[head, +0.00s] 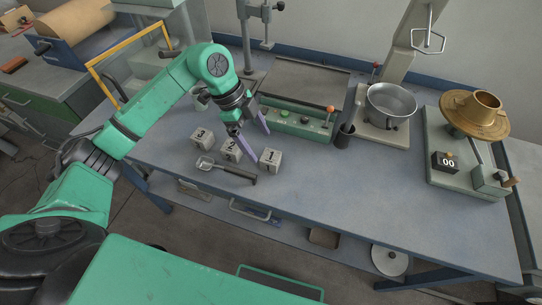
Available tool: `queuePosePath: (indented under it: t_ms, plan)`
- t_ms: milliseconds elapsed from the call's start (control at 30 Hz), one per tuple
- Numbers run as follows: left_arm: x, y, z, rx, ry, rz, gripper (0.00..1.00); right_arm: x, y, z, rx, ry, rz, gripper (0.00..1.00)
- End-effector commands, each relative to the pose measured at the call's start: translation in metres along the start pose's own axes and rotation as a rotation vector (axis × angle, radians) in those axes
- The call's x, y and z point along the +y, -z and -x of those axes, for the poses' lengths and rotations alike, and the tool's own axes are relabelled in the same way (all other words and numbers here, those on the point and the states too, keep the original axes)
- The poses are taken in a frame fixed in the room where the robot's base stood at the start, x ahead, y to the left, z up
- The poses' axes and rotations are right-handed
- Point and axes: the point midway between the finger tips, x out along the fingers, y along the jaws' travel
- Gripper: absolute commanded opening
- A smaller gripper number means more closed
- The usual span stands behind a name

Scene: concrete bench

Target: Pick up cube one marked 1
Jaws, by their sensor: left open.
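Cube one (270,161), a small grey cube marked 1, sits on the blue-grey bench top (330,215). A cube marked 2 (230,152) is left of it, partly hidden by a gripper finger. A cube marked 3 (202,138) is further left. My left gripper (253,141) has two purple fingers spread apart and points down over the cubes. One finger is in front of cube 2, the other is behind cube one. It appears empty. My right gripper is not in view.
A scoop with a dark handle (228,171) lies in front of the cubes. A green-fronted device (296,122) stands behind them. A metal bowl (390,103) and a brass-coloured dish with a cup (474,114) stand to the right. The front right bench is clear.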

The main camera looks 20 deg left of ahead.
Motion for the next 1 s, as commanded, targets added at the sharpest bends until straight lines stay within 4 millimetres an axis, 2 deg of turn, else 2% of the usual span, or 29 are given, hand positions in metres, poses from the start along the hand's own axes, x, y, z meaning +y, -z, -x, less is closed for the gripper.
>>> queuePosePath:
  t_ms: [133, 333, 433, 667, 700, 767, 800, 933, 1000]
  plan:
    - [0.0, 0.001, -0.025, 0.002, -0.002, -0.001, 0.96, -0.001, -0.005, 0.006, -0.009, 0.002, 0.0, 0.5]
    - [-0.003, 0.004, -0.056, 0.004, -0.004, -0.001, 0.96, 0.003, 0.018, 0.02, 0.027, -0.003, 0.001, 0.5]
    - [-0.003, 0.003, -0.074, 0.003, -0.002, 0.0, 0.96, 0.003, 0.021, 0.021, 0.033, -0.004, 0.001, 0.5]
    - [-0.004, 0.002, -0.082, 0.001, 0.001, -0.002, 0.96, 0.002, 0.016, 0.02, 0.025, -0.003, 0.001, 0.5]
    - [-0.004, 0.002, -0.081, 0.001, 0.001, -0.002, 0.89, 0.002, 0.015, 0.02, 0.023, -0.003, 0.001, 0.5]
    - [-0.004, 0.002, -0.081, 0.001, 0.001, -0.002, 0.66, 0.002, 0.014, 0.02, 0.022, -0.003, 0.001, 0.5]
    - [-0.004, 0.002, -0.081, 0.001, 0.001, -0.002, 0.5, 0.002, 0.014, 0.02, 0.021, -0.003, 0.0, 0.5]
    - [-0.004, 0.002, -0.081, 0.002, 0.001, -0.002, 0.01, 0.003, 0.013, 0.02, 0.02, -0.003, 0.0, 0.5]
    - [-0.004, 0.003, -0.08, 0.003, 0.002, -0.003, 0.0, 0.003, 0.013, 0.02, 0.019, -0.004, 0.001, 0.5]
